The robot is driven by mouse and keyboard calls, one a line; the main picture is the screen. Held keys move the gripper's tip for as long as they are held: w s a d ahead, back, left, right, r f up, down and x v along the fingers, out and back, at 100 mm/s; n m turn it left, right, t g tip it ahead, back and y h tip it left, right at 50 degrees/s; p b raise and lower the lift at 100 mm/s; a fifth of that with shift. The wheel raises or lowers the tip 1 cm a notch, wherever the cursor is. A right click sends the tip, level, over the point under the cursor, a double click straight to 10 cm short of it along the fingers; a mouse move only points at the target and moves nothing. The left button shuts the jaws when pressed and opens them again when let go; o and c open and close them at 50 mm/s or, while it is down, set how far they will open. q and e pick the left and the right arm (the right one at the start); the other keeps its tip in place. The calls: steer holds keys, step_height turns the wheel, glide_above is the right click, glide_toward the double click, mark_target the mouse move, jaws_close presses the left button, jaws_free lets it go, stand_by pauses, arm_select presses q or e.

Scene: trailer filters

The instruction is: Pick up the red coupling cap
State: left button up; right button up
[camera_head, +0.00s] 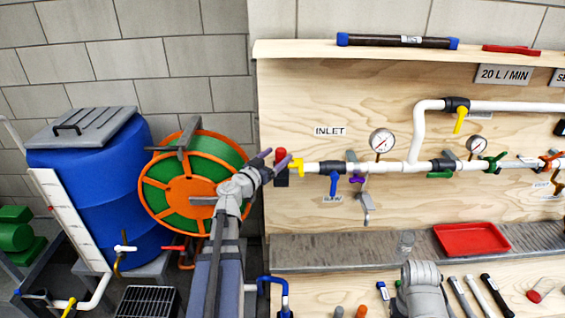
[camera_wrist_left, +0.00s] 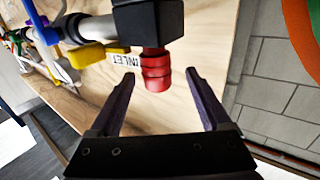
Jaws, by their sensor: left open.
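The red coupling cap (camera_head: 281,153) is a short ribbed cylinder on a black block at the left end of the white pipe, by the INLET label. The left wrist view shows the cap (camera_wrist_left: 157,72) sticking out of the black block (camera_wrist_left: 148,22). My left gripper (camera_head: 277,158) is open, with its dark purple fingers close to the cap. In the left wrist view the fingertips of this gripper (camera_wrist_left: 159,77) lie on either side of the cap in the picture; I see no contact. My right gripper is not in view; only part of that arm shows at the bottom.
A yellow handle (camera_head: 297,167) and a blue valve handle (camera_head: 334,184) sit on the pipe just right of the cap. An orange and green hose reel (camera_head: 165,207) and a blue barrel (camera_head: 85,165) stand left. A red tray (camera_head: 472,239) lies on the grey shelf.

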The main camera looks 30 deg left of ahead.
arm_select(q)
steer(key=w, duration=0.5)
steer(key=shift+w+d+f+b, duration=0.15)
steer(key=shift+d+f+b, duration=0.15)
steer(key=shift+c, duration=0.2)
jaws_close()
